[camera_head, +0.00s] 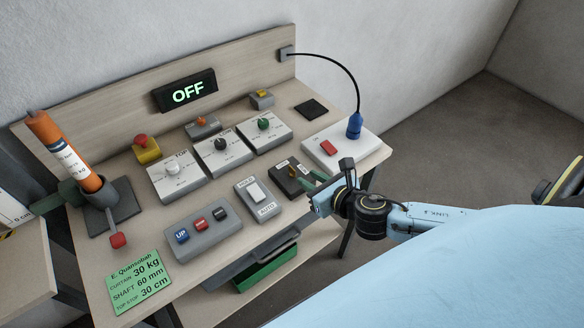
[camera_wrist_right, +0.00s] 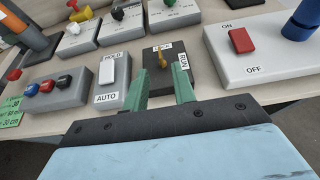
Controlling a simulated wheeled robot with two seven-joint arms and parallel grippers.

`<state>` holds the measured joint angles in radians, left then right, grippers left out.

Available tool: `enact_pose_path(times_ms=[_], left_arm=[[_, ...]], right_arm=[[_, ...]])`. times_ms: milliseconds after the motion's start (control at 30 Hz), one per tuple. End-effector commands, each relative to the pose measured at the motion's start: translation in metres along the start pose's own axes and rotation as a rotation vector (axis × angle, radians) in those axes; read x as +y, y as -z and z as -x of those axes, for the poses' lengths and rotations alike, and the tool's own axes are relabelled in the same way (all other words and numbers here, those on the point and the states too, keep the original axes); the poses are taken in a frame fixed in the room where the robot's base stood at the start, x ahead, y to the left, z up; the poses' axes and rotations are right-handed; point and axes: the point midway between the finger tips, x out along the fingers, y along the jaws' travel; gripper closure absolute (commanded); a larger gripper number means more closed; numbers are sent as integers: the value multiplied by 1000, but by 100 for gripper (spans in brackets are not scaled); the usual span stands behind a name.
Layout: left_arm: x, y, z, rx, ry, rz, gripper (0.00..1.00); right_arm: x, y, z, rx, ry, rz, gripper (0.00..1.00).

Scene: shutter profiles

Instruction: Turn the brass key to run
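The brass key (camera_wrist_right: 162,57) stands in a black switch box (camera_wrist_right: 155,70), with a label at its far side that is hard to read and a RUN label on its right. The key's handle looks lined up toward the far label. In the head view the box (camera_head: 285,181) is partly hidden by my right gripper (camera_head: 311,185). In the right wrist view my right gripper (camera_wrist_right: 160,80) is open, its two green fingers apart and reaching over the box's near part. The key shows between and just beyond the fingertips; contact cannot be told.
A HOLD/AUTO rocker box (camera_head: 255,199) stands left of the key box. A white ON/OFF box (camera_head: 337,149) with a red switch and blue plug is to the right. Dial boxes (camera_head: 223,150) stand behind. A display (camera_head: 185,92) reads OFF.

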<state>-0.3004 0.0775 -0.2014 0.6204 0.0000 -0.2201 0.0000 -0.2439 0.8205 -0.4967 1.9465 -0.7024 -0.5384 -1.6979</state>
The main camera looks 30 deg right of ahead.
Motion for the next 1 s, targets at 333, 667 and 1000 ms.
enact_pose_path(times_ms=[333,667,1000], left_arm=[[-1,0,-3,1,1,0,64],[-2,0,-5,0,3,0,64],[-3,0,-5,0,4,1,64]], right_arm=[[0,-1,-65,-2,0,-2,74],[0,0,-88,1,-1,-2,74],[0,0,-88,1,-1,-2,87]])
